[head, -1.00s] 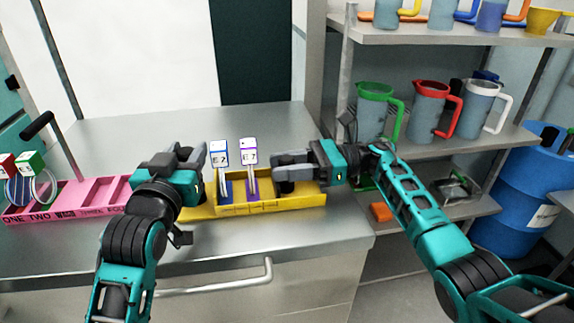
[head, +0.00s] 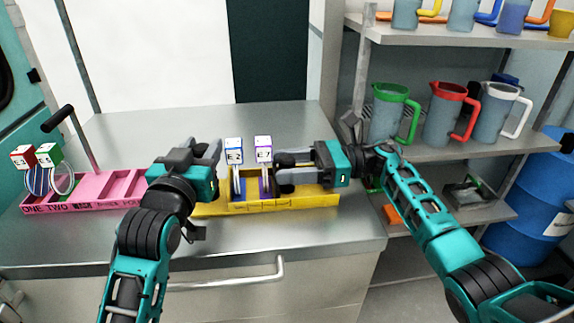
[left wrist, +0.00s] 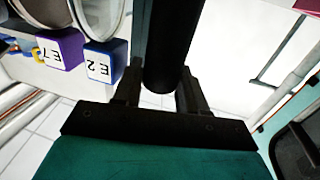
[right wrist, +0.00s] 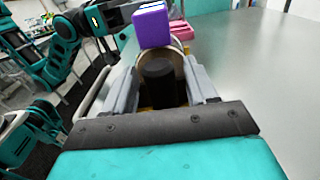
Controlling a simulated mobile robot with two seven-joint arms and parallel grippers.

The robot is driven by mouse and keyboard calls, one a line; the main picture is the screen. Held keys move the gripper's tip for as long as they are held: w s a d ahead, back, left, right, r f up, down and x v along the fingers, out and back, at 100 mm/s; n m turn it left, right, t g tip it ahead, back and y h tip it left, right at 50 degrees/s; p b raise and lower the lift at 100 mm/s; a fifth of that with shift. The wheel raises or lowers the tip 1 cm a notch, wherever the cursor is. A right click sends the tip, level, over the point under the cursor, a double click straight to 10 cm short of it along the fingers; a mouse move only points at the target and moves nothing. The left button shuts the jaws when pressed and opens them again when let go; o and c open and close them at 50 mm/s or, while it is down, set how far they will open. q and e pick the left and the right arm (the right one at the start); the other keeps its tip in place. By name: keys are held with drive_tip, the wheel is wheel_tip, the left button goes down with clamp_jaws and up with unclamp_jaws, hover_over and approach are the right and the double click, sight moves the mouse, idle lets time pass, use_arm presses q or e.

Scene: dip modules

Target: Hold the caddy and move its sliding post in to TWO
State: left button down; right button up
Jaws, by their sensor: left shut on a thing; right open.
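The yellow caddy (head: 290,204) stands on the steel counter, with small lettering on its front. A blue-edged module marked E2 (head: 233,156) and a purple-edged module marked E7 (head: 263,154) stand upright in it. My left gripper (head: 212,158) is at the caddy's left part, shut on a black cylindrical grip (left wrist: 172,50). My right gripper (head: 285,172) is low over the caddy's right part, just right of E7. Its open fingers stand on both sides of a black post (right wrist: 160,82), with E7's purple block (right wrist: 152,28) just beyond. The post's lower part and slot are hidden.
Shelves with jugs (head: 445,112) stand right. The counter behind (head: 150,130) is clear.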

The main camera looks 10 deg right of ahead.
drive_tip(key=d, duration=1.1)
drive_tip(key=shift+d, duration=0.25)
drive_tip(key=shift+d, duration=1.05)
drive_tip(key=a, duration=1.1)
drive_tip(key=shift+a, duration=0.35)
clamp_jaws()
